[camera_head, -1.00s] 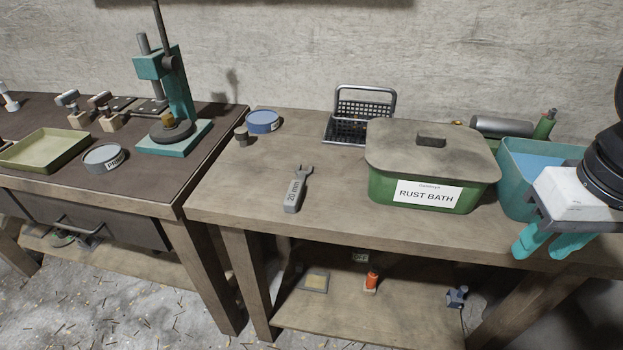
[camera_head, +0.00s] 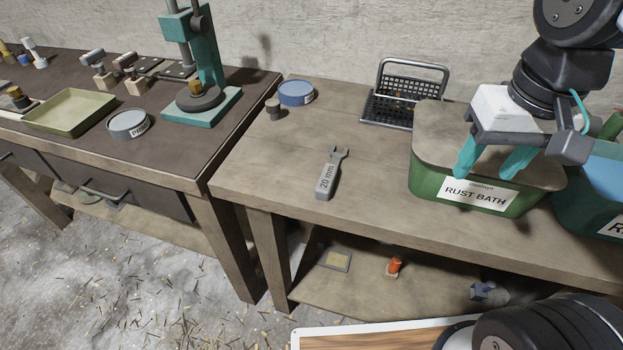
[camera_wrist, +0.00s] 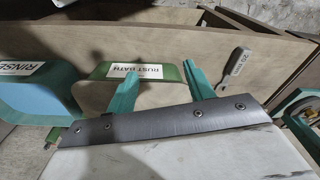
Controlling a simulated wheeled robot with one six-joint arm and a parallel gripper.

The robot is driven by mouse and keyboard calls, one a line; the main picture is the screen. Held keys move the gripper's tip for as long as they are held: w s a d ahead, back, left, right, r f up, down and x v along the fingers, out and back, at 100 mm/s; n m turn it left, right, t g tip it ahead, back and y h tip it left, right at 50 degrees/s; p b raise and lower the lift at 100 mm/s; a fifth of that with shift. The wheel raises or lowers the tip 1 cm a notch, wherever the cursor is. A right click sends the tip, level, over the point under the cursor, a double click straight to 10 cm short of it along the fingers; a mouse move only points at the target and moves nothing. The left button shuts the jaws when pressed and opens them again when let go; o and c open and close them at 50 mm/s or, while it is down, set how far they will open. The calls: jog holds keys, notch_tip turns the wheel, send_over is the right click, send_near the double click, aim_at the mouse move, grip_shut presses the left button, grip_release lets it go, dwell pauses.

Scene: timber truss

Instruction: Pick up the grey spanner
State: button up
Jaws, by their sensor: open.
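The grey spanner (camera_head: 329,175), marked "20 mm", lies flat on the wooden bench left of the green rust bath, with its forked end toward the wall. In the wrist view the spanner (camera_wrist: 237,64) shows beyond my gripper, to the right. My gripper (camera_head: 490,170) has two teal fingers, open and empty. In the head view it appears in front of the rust bath, to the right of the spanner and apart from it. In the wrist view my gripper (camera_wrist: 163,88) shows its fingers spread, with the rust bath behind them.
The lidded rust bath (camera_head: 428,185) and a teal rinse tub (camera_head: 598,190) stand at the right. A wire basket (camera_head: 405,95), a blue tin (camera_head: 296,93) and a small grey knob (camera_head: 273,108) stand toward the back. The bench around the spanner is clear.

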jog(key=w+a+f+m, duration=0.2)
jog(key=w+a, duration=0.6)
jog(key=w, duration=0.2)
jog(key=m+g, duration=0.1)
send_over(329, 171)
notch_tip(329, 171, down, 8)
jog(key=shift+w+a+r, duration=0.1)
jog(key=shift+w+r, duration=0.05)
jog(key=shift+r, duration=0.1)
jog(key=f, duration=0.6)
jog(key=shift+s+f, duration=0.15)
jog(key=shift+s, duration=0.1)
jog(key=shift+f, duration=0.6)
grip_shut()
